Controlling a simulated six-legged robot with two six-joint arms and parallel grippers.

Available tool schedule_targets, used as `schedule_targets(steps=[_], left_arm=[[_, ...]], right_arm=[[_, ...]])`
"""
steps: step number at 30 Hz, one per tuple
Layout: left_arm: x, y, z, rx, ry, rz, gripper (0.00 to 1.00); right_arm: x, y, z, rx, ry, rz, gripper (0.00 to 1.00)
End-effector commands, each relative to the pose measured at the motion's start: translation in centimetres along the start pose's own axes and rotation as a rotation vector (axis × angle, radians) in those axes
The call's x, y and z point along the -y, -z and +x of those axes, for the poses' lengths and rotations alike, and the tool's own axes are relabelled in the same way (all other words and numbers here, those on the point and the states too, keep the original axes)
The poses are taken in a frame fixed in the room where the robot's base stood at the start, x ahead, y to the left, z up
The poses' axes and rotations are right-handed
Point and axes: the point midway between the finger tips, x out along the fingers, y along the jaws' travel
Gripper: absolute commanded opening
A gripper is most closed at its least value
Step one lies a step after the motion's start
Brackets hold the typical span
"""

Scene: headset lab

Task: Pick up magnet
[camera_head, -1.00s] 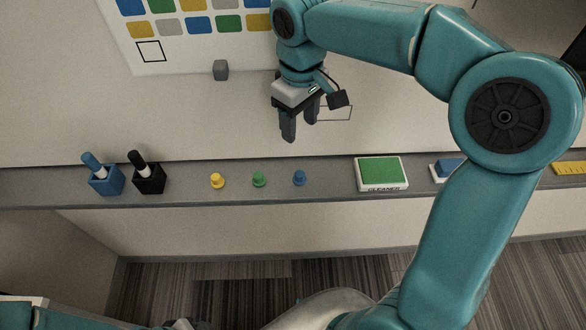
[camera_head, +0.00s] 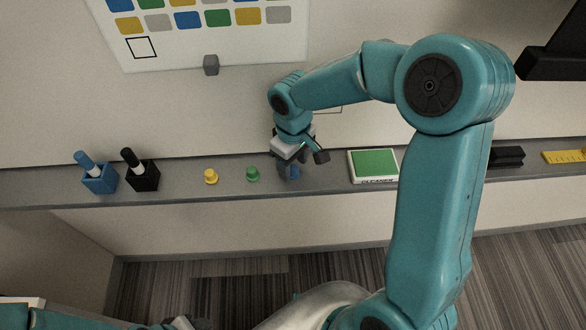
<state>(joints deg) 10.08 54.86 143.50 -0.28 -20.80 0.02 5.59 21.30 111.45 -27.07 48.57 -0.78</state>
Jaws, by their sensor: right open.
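Three small peg-shaped pieces that look like magnets stand on the grey ledge (camera_head: 230,188): a yellow one (camera_head: 211,176), a green one (camera_head: 252,174) and a blue one (camera_head: 295,172). My right gripper (camera_head: 287,168) points down at the blue magnet, with its open fingers at or around it. The fingers partly hide the blue magnet, and I cannot tell whether they touch it.
A blue holder (camera_head: 99,180) and a black holder (camera_head: 142,177) with markers stand left on the ledge. A green-topped cleaner box (camera_head: 374,165) is close right of my right gripper. A black block (camera_head: 507,157) and yellow ruler (camera_head: 566,156) lie farther right. A grey block (camera_head: 211,65) sits at the chart's lower edge.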

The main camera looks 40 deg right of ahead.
Motion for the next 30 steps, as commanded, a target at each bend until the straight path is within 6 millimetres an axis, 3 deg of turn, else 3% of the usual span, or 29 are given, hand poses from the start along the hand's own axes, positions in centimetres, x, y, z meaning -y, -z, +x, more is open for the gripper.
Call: schedule_targets(steps=[7,8,12,13,25,30], left_arm=[[0.0,0.0,0.0,0.0,0.0,0.0,0.43],[0.0,0.0,0.0,0.0,0.0,0.0,0.43],[0.0,0.0,0.0,0.0,0.0,0.0,0.43],[0.0,0.0,0.0,0.0,0.0,0.0,0.43],[0.1,0.0,0.1,0.0,0.0,0.0,0.43],[0.2,0.0,0.4,0.0,0.0,0.0,0.43]], right_arm=[[0.0,0.0,0.3,-0.001,0.0,0.0,0.56],[0.0,0.0,0.3,-0.001,0.0,0.0,0.5],[0.0,0.0,0.3,-0.001,0.0,0.0,0.04],[0.0,0.0,0.3,-0.001,0.0,0.0,0.0],[0.1,0.0,0.1,-0.002,0.0,0.0,0.0],[0.3,-0.2,-1.2,-0.004,-0.001,0.001,0.0]])
